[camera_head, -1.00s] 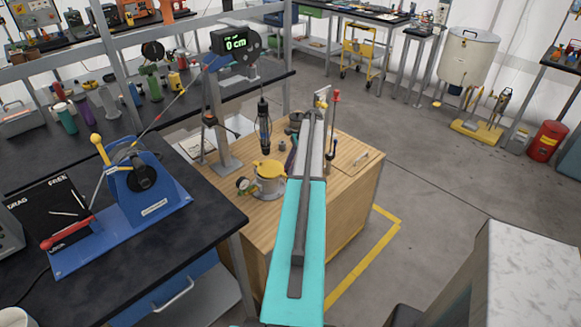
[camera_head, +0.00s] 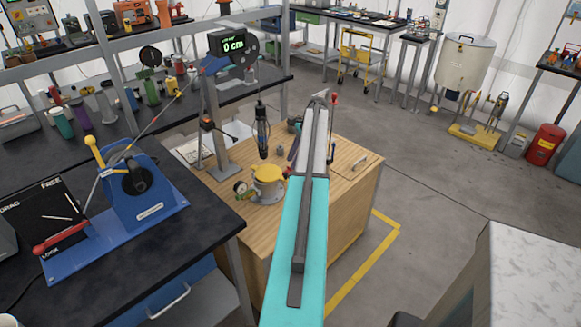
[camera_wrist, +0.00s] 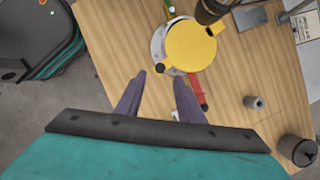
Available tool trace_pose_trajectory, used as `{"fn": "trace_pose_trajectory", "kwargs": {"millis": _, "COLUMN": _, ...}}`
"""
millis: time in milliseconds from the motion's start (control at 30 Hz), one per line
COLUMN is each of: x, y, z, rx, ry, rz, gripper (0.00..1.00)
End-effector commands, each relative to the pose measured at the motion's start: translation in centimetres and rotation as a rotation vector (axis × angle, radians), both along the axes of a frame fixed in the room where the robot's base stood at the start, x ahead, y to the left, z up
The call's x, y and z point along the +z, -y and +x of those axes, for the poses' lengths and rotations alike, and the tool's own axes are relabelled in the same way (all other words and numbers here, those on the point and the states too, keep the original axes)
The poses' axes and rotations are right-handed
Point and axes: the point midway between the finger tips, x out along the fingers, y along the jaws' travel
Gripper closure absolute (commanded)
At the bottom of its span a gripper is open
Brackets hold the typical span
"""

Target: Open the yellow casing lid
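The yellow casing lid (camera_head: 267,173) lies flat on top of a round grey casing (camera_head: 267,191) on the wooden bench, and looks closed. In the wrist view the lid (camera_wrist: 190,45) is a yellow disc with a tab at its upper right and another small tab at its lower left. My gripper (camera_wrist: 160,80) has two purple fingers spread apart with nothing between them. The fingertips are just below the lid's lower left edge in that view; whether they touch it is unclear. In the head view my arm hides most of the gripper.
A dark cylindrical tool (camera_head: 262,138) hangs close above the casing; it overlaps the lid's upper edge in the wrist view. A gauge (camera_head: 241,188) sticks out at the casing's left. A red-handled part (camera_wrist: 197,92) lies beside the casing. A blue winch (camera_head: 140,190) stands on the black table.

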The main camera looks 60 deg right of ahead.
Motion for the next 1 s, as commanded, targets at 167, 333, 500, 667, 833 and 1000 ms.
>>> {"fn": "trace_pose_trajectory", "kwargs": {"millis": 167, "x": 0.9, "y": 0.3, "z": -0.3, "rx": 0.000, "ry": -0.001, "rz": -0.001, "gripper": 0.65}}
{"fn": "trace_pose_trajectory", "kwargs": {"millis": 333, "x": 1.0, "y": 0.3, "z": -0.3, "rx": -0.001, "ry": 0.000, "rz": 0.000, "gripper": 0.65}}
{"fn": "trace_pose_trajectory", "kwargs": {"millis": 500, "x": 1.0, "y": 0.3, "z": -0.3, "rx": 0.000, "ry": 0.000, "rz": 0.000, "gripper": 0.75}}
{"fn": "trace_pose_trajectory", "kwargs": {"millis": 667, "x": 1.4, "y": 0.3, "z": -0.3, "rx": 0.000, "ry": 0.000, "rz": 0.000, "gripper": 1.00}}
{"fn": "trace_pose_trajectory", "kwargs": {"millis": 833, "x": 2.6, "y": 0.3, "z": -0.3, "rx": 0.000, "ry": 0.000, "rz": 0.000, "gripper": 1.00}}
{"fn": "trace_pose_trajectory", "kwargs": {"millis": 1000, "x": 4.6, "y": 0.3, "z": -0.3, "rx": 0.000, "ry": 0.000, "rz": 0.000, "gripper": 1.00}}
